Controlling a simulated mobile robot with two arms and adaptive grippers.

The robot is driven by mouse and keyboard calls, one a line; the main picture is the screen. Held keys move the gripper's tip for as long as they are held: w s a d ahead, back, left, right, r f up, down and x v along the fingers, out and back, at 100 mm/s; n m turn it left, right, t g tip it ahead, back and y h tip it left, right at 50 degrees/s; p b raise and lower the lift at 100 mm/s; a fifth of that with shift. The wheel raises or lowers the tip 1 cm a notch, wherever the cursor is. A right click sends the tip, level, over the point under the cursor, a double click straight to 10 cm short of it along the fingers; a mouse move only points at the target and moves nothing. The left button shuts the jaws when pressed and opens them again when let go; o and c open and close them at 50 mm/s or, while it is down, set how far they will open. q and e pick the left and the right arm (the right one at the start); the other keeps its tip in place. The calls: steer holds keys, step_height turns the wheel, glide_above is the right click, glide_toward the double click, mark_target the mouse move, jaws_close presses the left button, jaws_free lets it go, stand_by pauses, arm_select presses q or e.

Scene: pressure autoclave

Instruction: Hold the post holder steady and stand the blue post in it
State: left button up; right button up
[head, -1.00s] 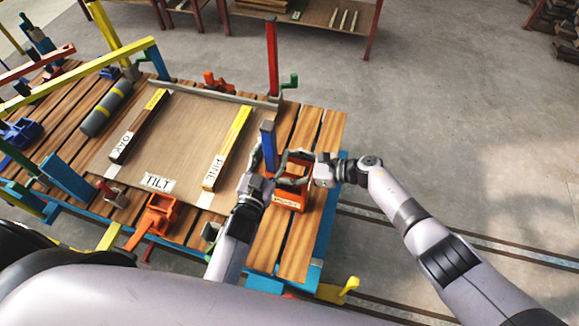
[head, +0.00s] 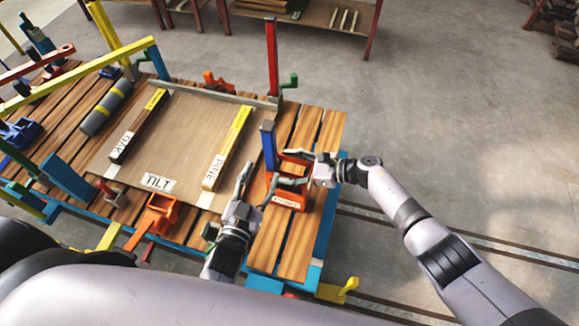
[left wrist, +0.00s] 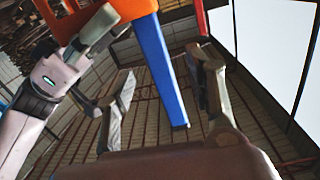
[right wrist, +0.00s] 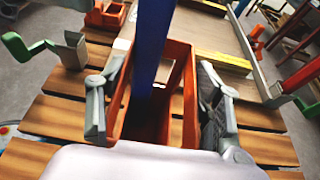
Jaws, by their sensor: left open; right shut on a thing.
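The blue post (head: 268,146) stands close to upright at the orange post holder (head: 286,203), on the slatted table's right end. In the right wrist view the post (right wrist: 152,45) goes down between the walls of the holder (right wrist: 180,75); its lower end is not clearly seen. My right gripper (head: 298,168) is shut on the holder, with a finger on each side in the right wrist view (right wrist: 158,100). My left gripper (head: 258,176) is open and empty, just left and in front of the post. The post (left wrist: 160,65) shows beyond its spread fingers in the left wrist view.
A tilt board (head: 178,140) with oak (head: 138,127) and pine (head: 227,150) strips lies left of the holder. A red upright (head: 272,58) and green crank (head: 290,82) stand behind. Bare slats (head: 326,135) lie to the right.

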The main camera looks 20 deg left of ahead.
arm_select(q)
steer(key=shift+s+d+f, duration=0.25)
arm_select(e)
steer(key=o, duration=1)
steer(key=shift+s+d+f, duration=0.15)
steer(key=shift+f, duration=0.25)
arm_select(q)
steer(key=shift+w, duration=0.1)
arm_select(e)
steer(key=o, duration=0.4)
steer(key=shift+r, duration=0.1)
steer(key=shift+o, duration=0.3)
steer(key=shift+r, duration=0.1)
steer(key=shift+r, duration=0.1)
steer(key=v, duration=0.7)
steer(key=shift+d, duration=0.35)
steer(key=shift+r, duration=0.1)
